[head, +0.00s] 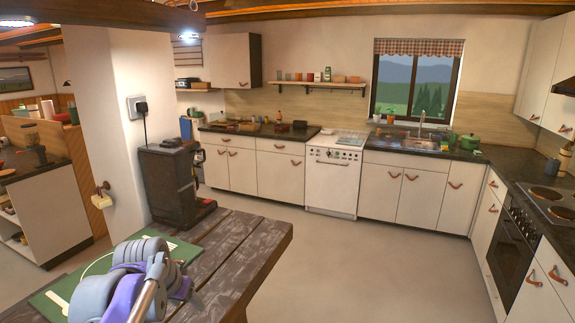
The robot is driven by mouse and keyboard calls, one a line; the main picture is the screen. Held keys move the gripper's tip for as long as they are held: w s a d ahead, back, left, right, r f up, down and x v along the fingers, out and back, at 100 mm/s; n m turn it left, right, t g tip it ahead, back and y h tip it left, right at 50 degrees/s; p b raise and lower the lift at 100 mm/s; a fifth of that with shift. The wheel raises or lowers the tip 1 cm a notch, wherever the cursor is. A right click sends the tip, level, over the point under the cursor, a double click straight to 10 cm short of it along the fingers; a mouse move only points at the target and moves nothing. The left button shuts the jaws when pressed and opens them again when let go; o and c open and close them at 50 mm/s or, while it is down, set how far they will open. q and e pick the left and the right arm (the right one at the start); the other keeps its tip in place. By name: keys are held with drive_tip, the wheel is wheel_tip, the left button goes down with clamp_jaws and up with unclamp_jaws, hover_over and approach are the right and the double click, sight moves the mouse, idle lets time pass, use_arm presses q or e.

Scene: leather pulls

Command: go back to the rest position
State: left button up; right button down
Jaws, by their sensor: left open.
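My left gripper (150,285) is at the lower left of the head view, with the grey and purple links of my arm folded around it. It is open, and I see nothing held in it. It is above the near end of a dark wooden table (235,255), over a green mat (190,252) with pale markings. The arm hides part of the mat. My right gripper is not in view.
A black cabinet-like appliance (168,185) stands beside the white pillar (100,120) behind the table. The grey floor (370,270) between is clear.

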use_arm(q)
drive_tip(key=s+d+f, duration=0.2)
drive_tip(key=s+f, duration=0.5)
drive_tip(key=s, duration=0.3)
drive_tip(key=s+d+f+n+t, duration=0.1)
drive_tip(key=s+d+f, duration=0.1)
drive_tip(key=s+f, duration=0.5)
drive_tip(key=s, duration=0.2)
drive_tip(key=shift+s+d+f+n, duration=0.3)
drive_tip(key=shift+s+d, duration=0.05)
drive_tip(key=shift+d, duration=0.05)
